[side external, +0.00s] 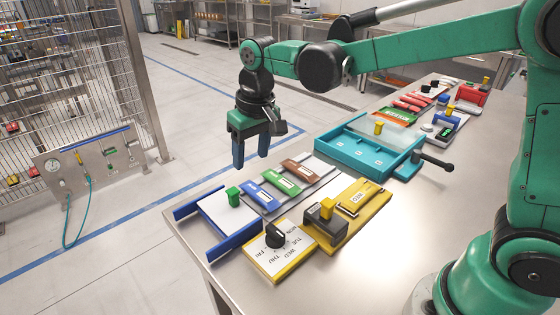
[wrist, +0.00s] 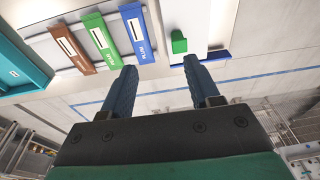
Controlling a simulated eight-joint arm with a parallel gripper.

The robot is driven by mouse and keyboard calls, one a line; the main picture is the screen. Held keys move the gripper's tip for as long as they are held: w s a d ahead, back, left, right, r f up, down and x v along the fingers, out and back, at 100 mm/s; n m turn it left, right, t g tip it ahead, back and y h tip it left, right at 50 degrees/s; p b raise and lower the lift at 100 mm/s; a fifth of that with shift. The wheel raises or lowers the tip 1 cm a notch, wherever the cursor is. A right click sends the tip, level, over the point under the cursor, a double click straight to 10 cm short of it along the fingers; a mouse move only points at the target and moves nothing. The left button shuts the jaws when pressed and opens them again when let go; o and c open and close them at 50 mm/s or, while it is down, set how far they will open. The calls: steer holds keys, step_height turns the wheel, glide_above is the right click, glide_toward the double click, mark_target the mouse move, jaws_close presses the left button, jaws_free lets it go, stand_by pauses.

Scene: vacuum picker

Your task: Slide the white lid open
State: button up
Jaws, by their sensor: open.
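The white lid (side external: 222,218) is a flat panel with a green block handle (side external: 233,196), lying between blue side rails at the near left of the table. In the wrist view the white lid (wrist: 188,15) and its green handle (wrist: 179,42) show at the top, right of the coloured plates. My gripper (side external: 250,160) is open and empty, with its blue fingers pointing down above and behind the lid, apart from it. In the wrist view my gripper (wrist: 160,66) has its fingertips spread below the handle. Whether anything lies under the lid is hidden.
Blue, green and brown labelled plates (side external: 282,182) lie beside the lid. A cyan box (side external: 350,152) with a black lever stands to the right. The table front (side external: 370,260) is clear.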

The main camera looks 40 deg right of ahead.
steer(key=g, duration=0.2)
glide_above(232, 193)
step_height(232, 193, down, 4)
steer(key=shift+d+f, duration=0.1)
steer(key=shift+d, duration=0.05)
steer(key=shift+f, duration=2.85)
jaws_close()
